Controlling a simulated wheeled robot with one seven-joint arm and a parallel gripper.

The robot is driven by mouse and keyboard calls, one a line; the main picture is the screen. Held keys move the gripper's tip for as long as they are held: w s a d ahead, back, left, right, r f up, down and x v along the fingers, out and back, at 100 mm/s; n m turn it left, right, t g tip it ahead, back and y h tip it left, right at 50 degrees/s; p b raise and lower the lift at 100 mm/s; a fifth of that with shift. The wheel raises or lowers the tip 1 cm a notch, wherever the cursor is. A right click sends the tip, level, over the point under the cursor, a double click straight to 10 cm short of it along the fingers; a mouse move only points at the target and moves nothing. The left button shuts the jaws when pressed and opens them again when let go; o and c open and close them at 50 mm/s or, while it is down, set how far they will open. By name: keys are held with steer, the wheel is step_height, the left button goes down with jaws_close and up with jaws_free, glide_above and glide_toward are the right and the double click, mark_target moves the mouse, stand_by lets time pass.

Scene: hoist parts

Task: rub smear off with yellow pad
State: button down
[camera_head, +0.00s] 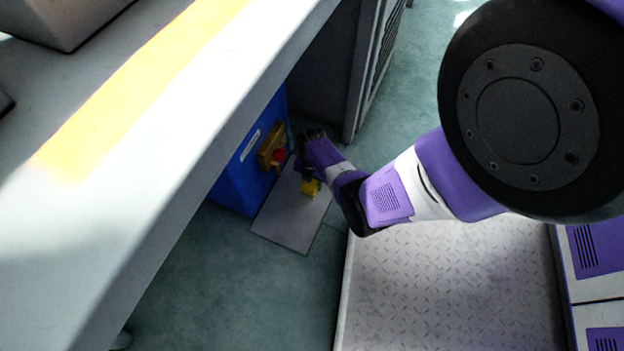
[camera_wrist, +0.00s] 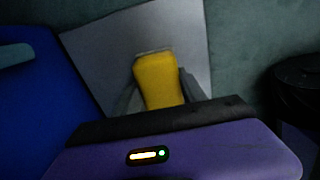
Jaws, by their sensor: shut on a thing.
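The yellow pad (camera_wrist: 158,82) is held upright between the two grey fingers of my gripper (camera_wrist: 158,92) in the wrist view. In the head view the pad (camera_head: 311,187) shows as a small yellow block by my gripper (camera_head: 303,176), low near the floor. A pale grey plate (camera_head: 285,222) lies beneath, and it fills the middle of the wrist view (camera_wrist: 100,48). A thin greyish band shows at the pad's far end; I cannot tell if it is part of the pad or the smear. I cannot make out the smear elsewhere. Contact between pad and plate is unclear.
A blue box (camera_head: 237,180) with a brass fitting (camera_head: 270,148) and a red knob (camera_head: 280,155) stands left of my gripper. A long grey bench (camera_head: 215,105) overhangs at left. A dark cabinet (camera_head: 322,75) stands behind. Green floor (camera_head: 200,275) lies open in front.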

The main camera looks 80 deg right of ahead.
steer(key=shift+d+r+p, duration=0.1)
steer(key=shift+r+p, duration=2.05)
steer(key=shift+r, duration=0.3)
steer(key=s+a+r+p, duration=0.2)
steer(key=s+r+p, duration=0.2)
steer(key=s+p, duration=0.3)
steer(key=shift+s, duration=0.85)
